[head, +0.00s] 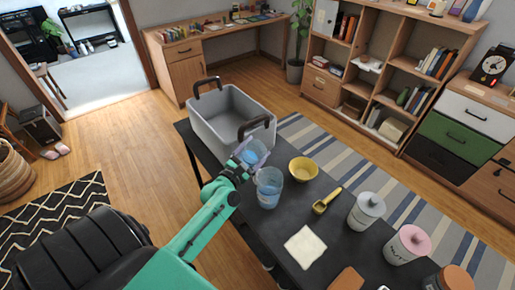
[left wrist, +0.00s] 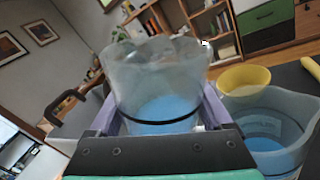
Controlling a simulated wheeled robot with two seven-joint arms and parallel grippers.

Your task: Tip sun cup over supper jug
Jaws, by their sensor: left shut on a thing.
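My left gripper (head: 240,163) is shut on a clear cup (head: 256,152), taken to be the sun cup, with blue at its bottom. In the left wrist view the cup (left wrist: 155,75) sits between the fingers (left wrist: 158,118), with a dark band around its lower part. A clear bluish jug (head: 269,190), taken to be the supper jug, stands upright on the dark table (head: 270,226), just in front of the cup. The jug also shows at the right of the left wrist view (left wrist: 285,112), with blue inside. I see no liquid falling. My right gripper is not in view.
A grey crate (head: 218,128) with dark handles stands behind the gripper. A yellow bowl (head: 303,169) is right of the jug. A yellow scoop (head: 326,201), a white canister (head: 366,210), a pink-lidded canister (head: 407,245) and a pale cloth (head: 305,247) lie farther along the table.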

